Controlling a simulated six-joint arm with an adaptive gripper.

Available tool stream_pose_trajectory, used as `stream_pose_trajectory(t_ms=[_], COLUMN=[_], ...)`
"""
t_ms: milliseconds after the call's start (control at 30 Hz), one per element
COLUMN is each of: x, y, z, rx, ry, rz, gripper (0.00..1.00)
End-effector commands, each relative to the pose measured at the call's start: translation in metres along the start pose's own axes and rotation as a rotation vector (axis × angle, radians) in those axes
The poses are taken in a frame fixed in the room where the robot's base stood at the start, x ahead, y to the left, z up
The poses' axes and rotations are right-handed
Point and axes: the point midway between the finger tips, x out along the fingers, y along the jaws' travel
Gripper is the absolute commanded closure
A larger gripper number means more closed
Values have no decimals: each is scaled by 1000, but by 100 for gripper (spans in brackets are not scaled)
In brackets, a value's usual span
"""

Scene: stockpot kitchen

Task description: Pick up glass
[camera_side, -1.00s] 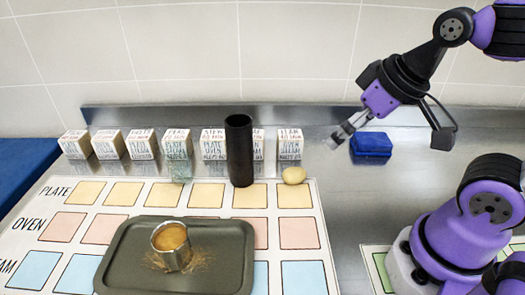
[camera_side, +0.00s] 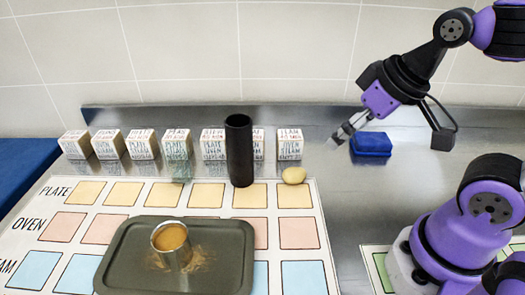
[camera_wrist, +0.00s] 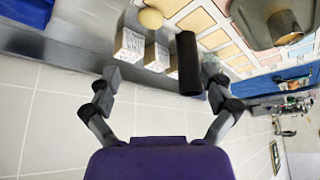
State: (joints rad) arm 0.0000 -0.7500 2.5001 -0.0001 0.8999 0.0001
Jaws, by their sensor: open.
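A clear, faintly greenish glass (camera_side: 179,168) seems to stand at the back edge of the mat, in front of one of the white blocks. Its outline is faint. In the wrist view a see-through shape that may be this glass (camera_wrist: 210,66) shows beyond the black cylinder, partly hidden. My gripper (camera_side: 343,134) is in the air at the right, near the blue block and well apart from the glass. In the wrist view my gripper (camera_wrist: 163,86) has its fingers spread with nothing between them.
A tall black cylinder (camera_side: 239,150) and a potato-like yellow object (camera_side: 294,175) stand right of the glass. Several lettered white blocks (camera_side: 142,144) line the back. A tray (camera_side: 125,262) bears a metal cup (camera_side: 171,246) of brown powder. A blue block (camera_side: 371,144) sits at right.

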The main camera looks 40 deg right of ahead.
Motion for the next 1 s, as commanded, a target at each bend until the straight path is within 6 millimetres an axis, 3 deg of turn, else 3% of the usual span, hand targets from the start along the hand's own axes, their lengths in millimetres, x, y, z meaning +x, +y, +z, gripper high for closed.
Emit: stream_pose_trajectory(t_ms=[367,467,567,667,800,1000], x=[0,0,3,13,46,105], y=[0,-3,-10,-26,-61,-115], z=[0,-9,-35,-76,-136,-189], rx=[0,-13,-46,-101,-188,-290], ry=[0,0,5,14,33,60], rz=[0,-6,-23,-53,-103,-165], gripper=[0,0,0,0,0,0])
